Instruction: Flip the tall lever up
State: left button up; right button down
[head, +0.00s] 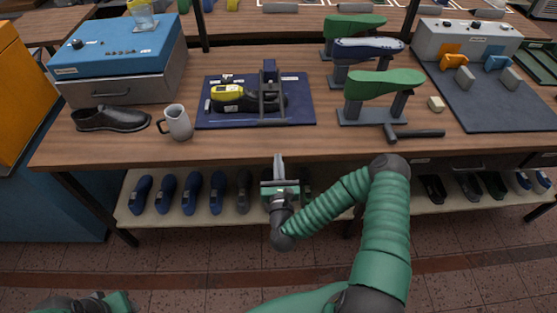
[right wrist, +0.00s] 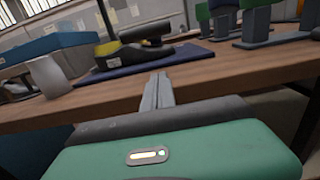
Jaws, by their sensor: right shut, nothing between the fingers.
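A fixture stands on a dark blue mat (head: 305,112) at the middle of the table. It has a yellow and black shoe-shaped piece (head: 232,96) and a tall upright dark lever or post (head: 269,72) with a grey frame beside it. My right gripper (head: 279,163) is shut and empty, in front of the table's front edge and apart from the fixture. Its fingers (right wrist: 158,88) point toward the table. Only part of my left arm shows at lower left, without fingers.
A white mug (head: 177,122) and a black shoe (head: 112,119) stand left of the mat. Green lasts on stands (head: 385,83) stand to the right. A lower shelf (head: 160,219) holds several lasts.

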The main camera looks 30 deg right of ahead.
jog(key=x, duration=0.6)
jog(key=r, duration=0.1)
jog(key=r+p, duration=0.1)
jog(key=w+r, duration=0.1)
jog(key=shift+d+r+p, duration=0.2)
jog(key=shift+d+p, duration=0.1)
jog(key=shift+d, duration=0.05)
jog(key=shift+r, duration=0.3)
jog(key=shift+f, duration=0.1)
